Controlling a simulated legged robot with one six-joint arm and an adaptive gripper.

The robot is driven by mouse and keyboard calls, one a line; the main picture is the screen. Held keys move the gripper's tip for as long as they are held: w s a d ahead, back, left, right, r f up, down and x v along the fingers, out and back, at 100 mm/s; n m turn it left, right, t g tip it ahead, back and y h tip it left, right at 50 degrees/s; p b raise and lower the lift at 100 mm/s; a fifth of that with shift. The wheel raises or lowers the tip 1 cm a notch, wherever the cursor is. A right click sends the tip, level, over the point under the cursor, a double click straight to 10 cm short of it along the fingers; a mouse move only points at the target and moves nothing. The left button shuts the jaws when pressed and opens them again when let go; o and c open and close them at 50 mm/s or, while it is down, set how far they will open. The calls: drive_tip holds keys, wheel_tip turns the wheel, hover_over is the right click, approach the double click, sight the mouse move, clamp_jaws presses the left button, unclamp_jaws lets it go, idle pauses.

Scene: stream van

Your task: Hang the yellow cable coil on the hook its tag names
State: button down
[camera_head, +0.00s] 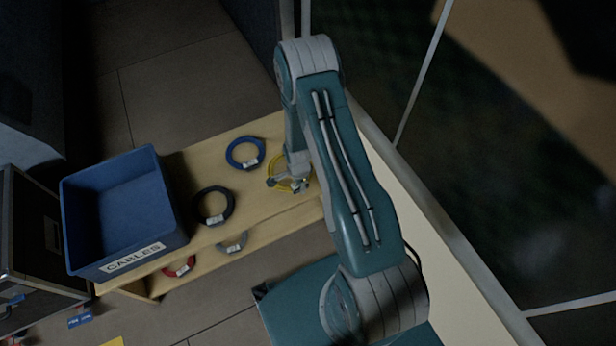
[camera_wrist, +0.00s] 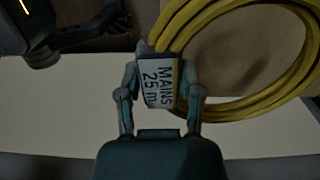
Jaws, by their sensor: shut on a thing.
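The yellow cable coil (camera_head: 277,163) is at the right part of the wooden bench in the head view, partly hidden by my gripper (camera_head: 290,184). In the wrist view, the coil (camera_wrist: 196,22) curves across the upper right. Its white tag (camera_wrist: 158,82) reads "MAINS 25 m", with the last letter hard to read. My gripper (camera_wrist: 160,88) has its fingers on either side of the tag and is shut on the coil at the tagged part. I cannot tell whether the coil touches the bench. No hook shows in either view.
On the wooden bench (camera_head: 200,160) lie a blue coil (camera_head: 232,146) and a black coil (camera_head: 198,203). A blue bin labelled "CABLES" (camera_head: 165,185) stands at its left end. A grey coil (camera_head: 244,237) and a red coil (camera_head: 192,263) show lower at the front. A dark case (camera_head: 40,240) stands left.

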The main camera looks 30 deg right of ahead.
sight(292, 192)
drive_tip(key=a, duration=0.1)
drive_tip(key=s+a+r, duration=0.2)
drive_tip(key=shift+s+a, duration=0.1)
drive_tip(key=shift+a, duration=0.1)
drive_tip(key=w+a+r+n, duration=0.1)
drive_tip(key=w+r+n, duration=0.3)
drive_tip(key=r+n, duration=0.4)
drive_tip(key=w+a+r+n, duration=0.1)
drive_tip(key=w+r+n, duration=0.4)
drive_tip(key=r+n, duration=0.4)
wheel_tip(292, 192, up, 4)
drive_tip(key=shift+w+r, duration=0.15)
drive_tip(key=shift+w, duration=0.1)
drive_tip(key=shift+a, duration=0.1)
